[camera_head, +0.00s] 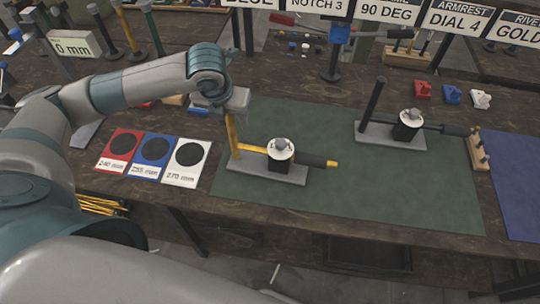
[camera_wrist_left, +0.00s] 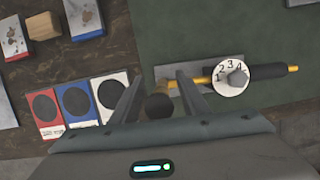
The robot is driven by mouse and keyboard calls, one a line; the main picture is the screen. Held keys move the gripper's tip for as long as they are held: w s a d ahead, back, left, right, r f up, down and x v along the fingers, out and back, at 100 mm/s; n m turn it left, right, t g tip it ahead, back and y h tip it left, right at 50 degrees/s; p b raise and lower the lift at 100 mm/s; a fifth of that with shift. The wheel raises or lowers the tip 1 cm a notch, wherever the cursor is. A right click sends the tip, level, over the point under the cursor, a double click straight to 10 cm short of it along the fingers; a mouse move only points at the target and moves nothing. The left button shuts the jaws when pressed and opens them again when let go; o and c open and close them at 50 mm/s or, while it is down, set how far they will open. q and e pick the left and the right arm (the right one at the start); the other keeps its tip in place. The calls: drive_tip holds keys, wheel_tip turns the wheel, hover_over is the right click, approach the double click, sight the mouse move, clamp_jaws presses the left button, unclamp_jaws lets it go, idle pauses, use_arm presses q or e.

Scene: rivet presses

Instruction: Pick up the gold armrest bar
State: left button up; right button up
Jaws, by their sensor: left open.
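The gold armrest bar (camera_head: 253,149) runs level through a small press with a white dial (camera_head: 280,150) and ends in a black grip (camera_head: 312,160) with a gold tip. An upright gold post (camera_head: 233,137) stands at the left end of the press's grey base (camera_head: 262,177). My left gripper (camera_head: 226,106) is open above this post. In the left wrist view, its open fingers (camera_wrist_left: 158,78) straddle a round dark end (camera_wrist_left: 158,105) and the bar's left end (camera_wrist_left: 174,82). I cannot tell whether they touch. My right gripper is out of view.
A second press (camera_head: 408,125) with a black post stands to the right on the green mat (camera_head: 350,205). Red, blue and white marked cards (camera_head: 153,153) lie left of the mat. Signs and small coloured blocks (camera_head: 452,94) are at the back. The mat's front is clear.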

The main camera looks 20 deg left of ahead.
use_arm(q)
drive_tip(key=shift+c, duration=0.3)
clamp_jaws()
drive_tip(key=shift+r, duration=0.15)
drive_tip(key=s+d+r+b, duration=0.3)
drive_tip(key=d+r+b, duration=0.1)
drive_tip(key=d+r, duration=0.6)
drive_tip(key=shift+s+d+r, duration=0.35)
drive_tip(key=shift+d+r, duration=0.05)
drive_tip(key=shift+d, duration=0.2)
idle(0.5)
